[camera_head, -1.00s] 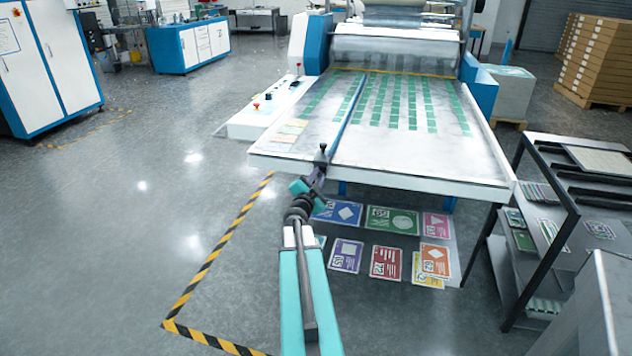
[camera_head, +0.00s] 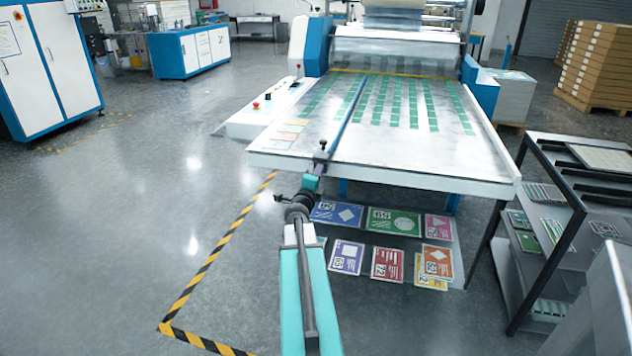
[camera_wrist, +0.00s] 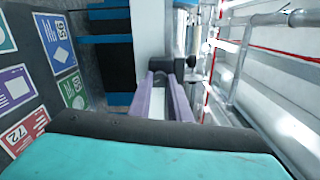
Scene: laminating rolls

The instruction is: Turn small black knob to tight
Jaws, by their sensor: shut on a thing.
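The small black knob (camera_head: 322,146) stands at the near end of the long blue bar (camera_head: 350,103), by the front edge of the machine's feed table (camera_head: 420,165). My gripper (camera_head: 320,160) is at that front edge, shut on the knob's assembly from the near side; the knob's top shows just above the fingers. In the wrist view the two purple fingers of my gripper (camera_wrist: 163,75) point away from me, with a narrow pale gap between them. The gripped part is mostly hidden there, and the knob's turn angle cannot be read.
A control panel with a red button (camera_head: 256,106) lies left of the table. Several coloured printed sheets (camera_head: 390,262) lie below the table edge. A dark rack (camera_head: 560,200) stands close on the right. The floor at left is open beyond the striped tape (camera_head: 215,255).

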